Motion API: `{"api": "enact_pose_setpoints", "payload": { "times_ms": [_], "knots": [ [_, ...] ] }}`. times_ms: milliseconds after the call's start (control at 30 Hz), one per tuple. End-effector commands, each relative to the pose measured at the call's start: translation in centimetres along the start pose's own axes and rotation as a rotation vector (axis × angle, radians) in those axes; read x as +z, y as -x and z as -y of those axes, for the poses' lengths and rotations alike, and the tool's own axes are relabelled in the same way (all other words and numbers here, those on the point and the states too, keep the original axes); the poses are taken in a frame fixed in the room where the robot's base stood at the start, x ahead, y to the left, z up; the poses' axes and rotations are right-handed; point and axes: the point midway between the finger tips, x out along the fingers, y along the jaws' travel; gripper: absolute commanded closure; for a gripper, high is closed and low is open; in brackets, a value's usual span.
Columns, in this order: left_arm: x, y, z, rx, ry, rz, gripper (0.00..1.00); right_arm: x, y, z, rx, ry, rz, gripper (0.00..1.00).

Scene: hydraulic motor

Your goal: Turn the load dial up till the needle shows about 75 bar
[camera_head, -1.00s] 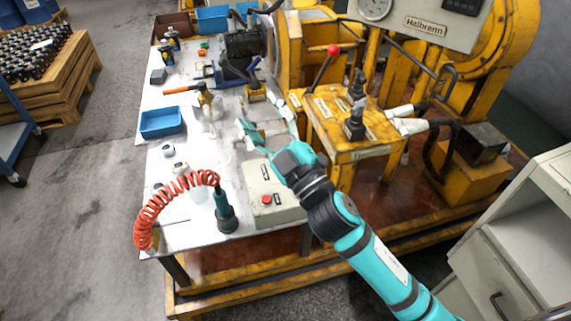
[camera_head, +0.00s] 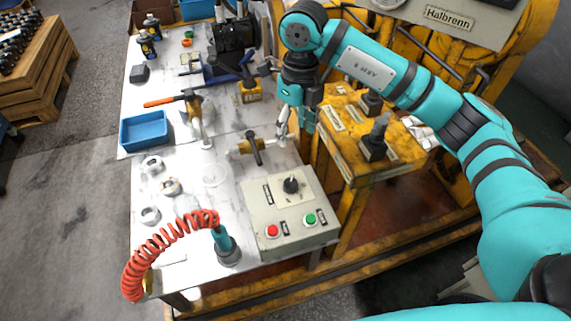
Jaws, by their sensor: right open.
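A grey control box (camera_head: 262,205) stands at the front right of the white bench. A black dial knob (camera_head: 291,185) sits on its top panel, with a red button (camera_head: 272,231) and a green button (camera_head: 310,219) in front of it. I cannot read the panel's labels. My right gripper (camera_head: 286,136) is open, points down behind the box and is apart from the knob. The pressure gauge (camera_head: 387,2) is almost wholly cut off by the top edge, so its needle is out of view. My left gripper is not in view.
A brass valve with a black handle (camera_head: 253,148) lies behind the box, left of my right gripper. A red coiled hose (camera_head: 165,236) with a dark nozzle (camera_head: 228,248) stands left of the box. The yellow lever stand (camera_head: 352,160) rises close on the right.

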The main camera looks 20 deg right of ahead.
Motion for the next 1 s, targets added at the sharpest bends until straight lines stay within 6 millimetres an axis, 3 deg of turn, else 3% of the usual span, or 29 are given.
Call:
{"api": "enact_pose_setpoints", "payload": {
  "times_ms": [67,167,300,400,467,733,1000],
  "knots": [
    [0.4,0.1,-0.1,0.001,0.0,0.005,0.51,-0.1,-0.5,0.2,-0.006,-0.003,-0.007,0.42],
    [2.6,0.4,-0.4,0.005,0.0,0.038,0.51,-0.2,-1.9,0.1,-0.003,-0.002,-0.008,0.42],
    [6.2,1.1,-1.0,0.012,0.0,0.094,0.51,-0.2,-4.7,0.0,-0.001,-0.002,-0.008,0.42],
    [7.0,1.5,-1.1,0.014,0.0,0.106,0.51,-0.2,-7.0,0.0,0.0,0.0,-0.007,0.42],
    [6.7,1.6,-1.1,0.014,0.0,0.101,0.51,-0.2,-8.3,0.0,0.001,-0.001,-0.007,0.42],
    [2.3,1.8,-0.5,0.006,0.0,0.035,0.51,-0.2,-13.9,-0.1,0.001,-0.001,-0.005,0.42],
    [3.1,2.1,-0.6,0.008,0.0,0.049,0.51,-0.1,-16.9,0.0,0.0,0.001,-0.002,0.42]
  ]
}}
